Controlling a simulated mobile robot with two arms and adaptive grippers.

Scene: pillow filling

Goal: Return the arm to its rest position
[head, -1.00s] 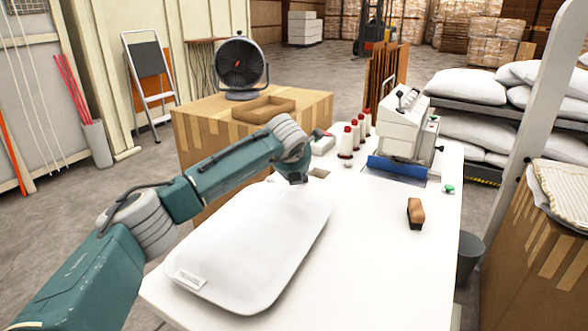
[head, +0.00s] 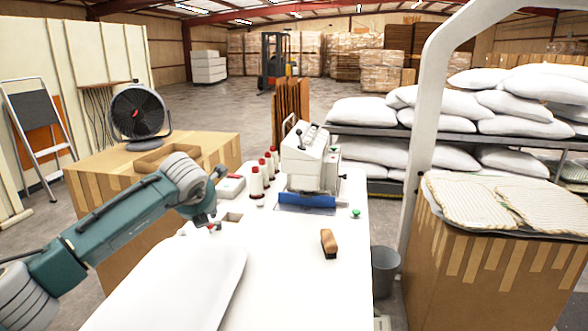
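My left arm comes in from the left of the head view, with its gripper (head: 212,222) over the far end of the white pillow (head: 170,283). The gripper points down and is small and partly hidden by the wrist, so I cannot tell whether its fingers are open or shut. The pillow lies flat on the white table (head: 290,285), and its near end is cut off by the picture's bottom edge. My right gripper does not show.
A white sealing machine (head: 309,160), several red-topped thread spools (head: 256,181) and a brown brush (head: 329,243) stand on the table. A cardboard box with a fan (head: 139,114) is at the left. A box with striped covers (head: 465,202) is at the right.

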